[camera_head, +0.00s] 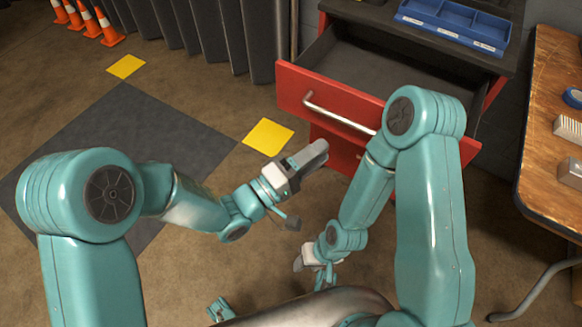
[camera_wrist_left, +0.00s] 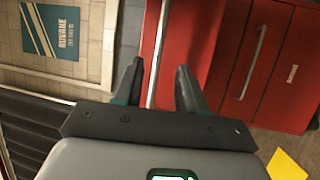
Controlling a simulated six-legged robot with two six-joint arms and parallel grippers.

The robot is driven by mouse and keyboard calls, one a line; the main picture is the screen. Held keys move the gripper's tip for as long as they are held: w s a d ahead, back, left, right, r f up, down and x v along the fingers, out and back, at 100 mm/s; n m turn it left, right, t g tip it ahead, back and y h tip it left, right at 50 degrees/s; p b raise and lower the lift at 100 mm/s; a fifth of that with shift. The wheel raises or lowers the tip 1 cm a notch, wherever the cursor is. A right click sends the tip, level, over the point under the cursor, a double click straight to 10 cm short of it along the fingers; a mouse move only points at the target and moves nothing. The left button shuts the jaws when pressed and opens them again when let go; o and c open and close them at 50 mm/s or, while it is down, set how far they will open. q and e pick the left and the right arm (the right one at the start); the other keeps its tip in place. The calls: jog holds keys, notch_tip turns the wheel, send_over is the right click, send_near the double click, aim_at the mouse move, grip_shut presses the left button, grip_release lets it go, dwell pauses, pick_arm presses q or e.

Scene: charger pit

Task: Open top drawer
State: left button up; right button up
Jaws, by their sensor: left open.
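The red cabinet's top drawer (camera_head: 300,88) is pulled well out, and its dark, empty-looking inside shows. A silver bar handle (camera_head: 335,117) runs along its red front; my right arm hides the handle's right end. My left gripper (camera_head: 315,153) is open and empty, just in front of and below the handle, apart from it. In the left wrist view its two dark fingers (camera_wrist_left: 160,85) are spread, with the handle (camera_wrist_left: 157,50) lined up between them, beyond the tips. My right gripper (camera_head: 305,260) is low in the middle, partly hidden by its arm; its jaws are unclear.
A blue tray (camera_head: 455,25) sits on the cabinet top. A wooden table (camera_head: 545,130) with small items stands at the right. A lower drawer's handle (camera_wrist_left: 252,60) shows in the wrist view. Orange cones (camera_head: 103,28) stand far left.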

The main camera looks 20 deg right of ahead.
pick_arm(q)
jog(key=v, duration=0.6)
jog(key=shift+a, duration=0.4)
jog(key=shift+f, duration=0.15)
jog(key=w+a+f+n+t+y, duration=0.35)
jog(key=a+f+n+y, duration=0.25)
jog(key=a+f+y, duration=0.8)
jog(key=s+a+f+m+g+y, duration=0.1)
jog(key=s+a+f+m+g, duration=0.3)
jog(key=s+f, duration=0.3)
jog(key=s+a+f+m+g, duration=0.1)
jog(key=s+a+f+g, duration=0.35)
jog(key=s+f, duration=0.25)
notch_tip(320, 180, up, 24)
jog(key=m+p, duration=0.1)
jog(key=p, duration=2.2)
jog(key=shift+s+d+f+m+g+p, duration=0.25)
jog(key=shift+s+d+m+g+p, duration=0.05)
jog(key=shift+g+p, duration=0.1)
